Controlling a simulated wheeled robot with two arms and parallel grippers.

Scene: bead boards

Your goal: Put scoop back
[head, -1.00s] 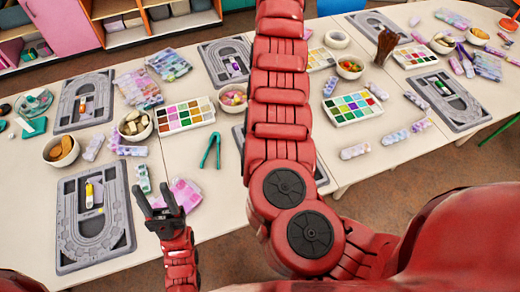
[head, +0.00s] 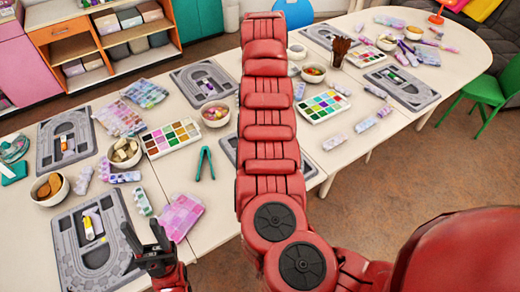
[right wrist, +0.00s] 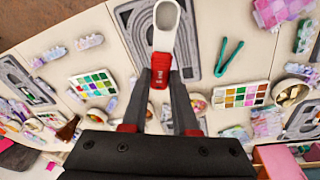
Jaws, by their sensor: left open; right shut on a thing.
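The scoop (right wrist: 167,24) shows in the right wrist view, with a white, hollow head and a red handle (right wrist: 160,76). My right gripper (right wrist: 160,92) is shut on the handle, and the white head points away from me, over a grey bead board (right wrist: 205,45). My left gripper (head: 148,238) is open and empty, at the lower left by the near grey board (head: 68,245).
Green tweezers (head: 205,163) lie on the white table (head: 190,185) beside a bead palette (head: 171,136). Bead bags, more boards and bowls crowd the table. A green chair (head: 487,95) stands at right.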

